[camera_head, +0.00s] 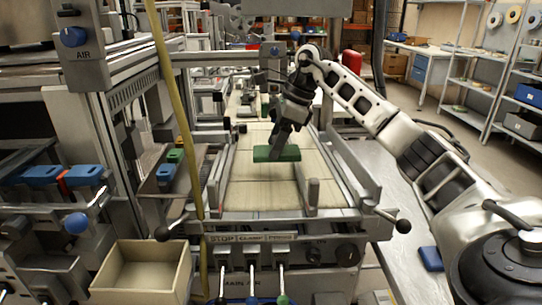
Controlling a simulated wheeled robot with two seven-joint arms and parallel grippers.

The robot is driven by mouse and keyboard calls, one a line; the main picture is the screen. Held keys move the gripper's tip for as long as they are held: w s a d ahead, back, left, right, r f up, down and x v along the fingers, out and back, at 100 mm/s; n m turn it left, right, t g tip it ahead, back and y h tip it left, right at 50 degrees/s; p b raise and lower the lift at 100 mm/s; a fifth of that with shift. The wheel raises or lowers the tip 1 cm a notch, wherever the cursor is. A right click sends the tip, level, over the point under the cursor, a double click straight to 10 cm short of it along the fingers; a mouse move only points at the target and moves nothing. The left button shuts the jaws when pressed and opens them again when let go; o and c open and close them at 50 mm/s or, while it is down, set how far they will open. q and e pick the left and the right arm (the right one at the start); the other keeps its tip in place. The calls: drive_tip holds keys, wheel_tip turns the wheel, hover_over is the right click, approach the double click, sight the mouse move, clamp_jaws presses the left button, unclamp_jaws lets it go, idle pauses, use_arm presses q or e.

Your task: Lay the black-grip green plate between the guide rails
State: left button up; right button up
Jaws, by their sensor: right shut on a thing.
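The green plate (262,154) is over the pale slatted bed (262,188), toward its far half. My right gripper (280,146) comes down from above and is shut on it. The plate's black grip is hidden by or blends with the dark fingers. The plate looks roughly level; I cannot tell whether it touches the bed. It lies between the left guide rail (220,172) and the right guide rail (345,168), apart from both. My left gripper is not in view.
An empty beige bin (142,272) stands at the front left. Blue blocks (84,175) sit on the left-hand rack. A yellow hose (172,90) hangs in front of the machine. Levers with black knobs (403,226) stick out at the front corners. The near bed is clear.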

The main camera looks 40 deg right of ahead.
drive_tip(key=shift+w+a+f, duration=0.3)
drive_tip(key=shift+w+f, duration=0.05)
drive_tip(key=shift+f, duration=0.15)
wheel_tip(320, 180, down, 3)
drive_tip(key=shift+w+f, duration=0.1)
drive_tip(key=shift+f, duration=0.15)
drive_tip(key=shift+f, duration=0.2)
drive_tip(key=o, duration=1)
